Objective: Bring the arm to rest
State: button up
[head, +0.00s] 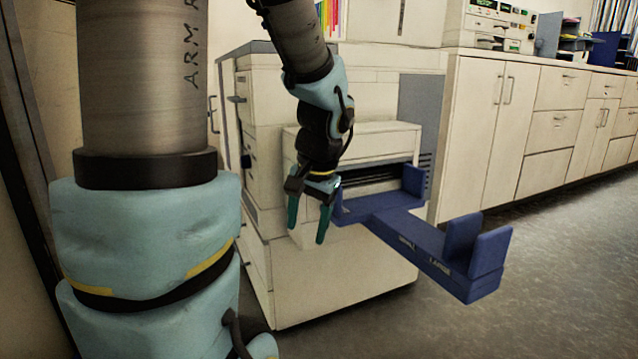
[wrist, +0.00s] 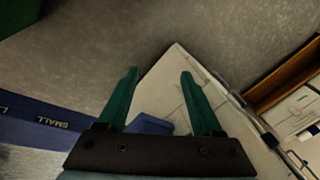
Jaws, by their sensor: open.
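My arm hangs down in the head view, and my gripper (head: 309,222) is at its end with green fingers pointing downward. The fingers are apart with nothing between them. The gripper is in front of a pale machine (head: 345,265) and just left of a blue tray (head: 420,240) that sticks out from it. I cannot tell from this view whether the fingers clear the tray. In the wrist view my gripper (wrist: 159,85) shows two green fingers spread wide, with floor and the machine's pale side behind them.
The blue tray juts out to the right over the floor, with upright walls at its outer end. Pale cabinets (head: 545,125) line the back right, with equipment (head: 497,25) on top. Grey floor (head: 545,275) is clear at the right. In the wrist view the tray (wrist: 40,122) reads "SMALL".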

jog(key=s+a+f+n+g+h+p, duration=0.1)
jog(key=s+a+f+n+h+p, duration=0.15)
jog(key=s+a+n, duration=0.2)
notch_tip(320, 180, up, 37)
jog(key=p, duration=3.7)
jog(key=shift+s+r, duration=0.2)
jog(key=shift+s, duration=0.1)
jog(key=shift+y, duration=0.25)
